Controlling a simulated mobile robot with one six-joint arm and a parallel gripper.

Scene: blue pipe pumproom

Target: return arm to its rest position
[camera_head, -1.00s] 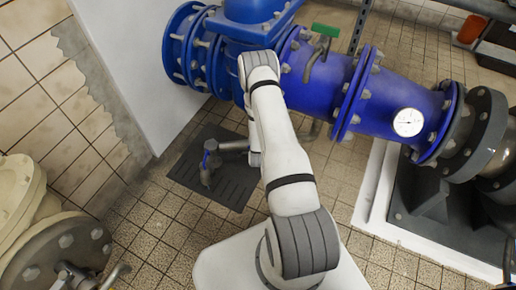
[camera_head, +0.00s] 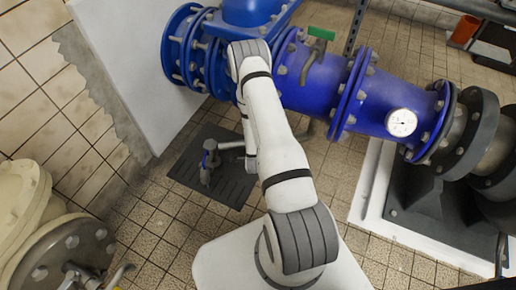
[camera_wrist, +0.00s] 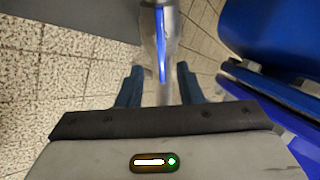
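My gripper (camera_wrist: 158,74) shows in the wrist view with its two dark fingers apart. Nothing is seen clamped between them. A grey metal pipe piece with a blue lever (camera_wrist: 161,45) lies in line with the gap, beyond the fingertips; its distance is hard to tell. In the head view my white arm (camera_head: 270,130) rises from its base, bends at the top near the blue pipe and comes down behind itself. The gripper is mostly hidden there.
A large blue pipe (camera_head: 325,85) with flanges and a gauge (camera_head: 401,122) runs close behind and right of the arm. A white wall panel (camera_head: 125,60) stands at the left. A cream flanged fitting (camera_head: 30,215) is at lower left. Tiled floor (camera_head: 145,235) is clear at front left.

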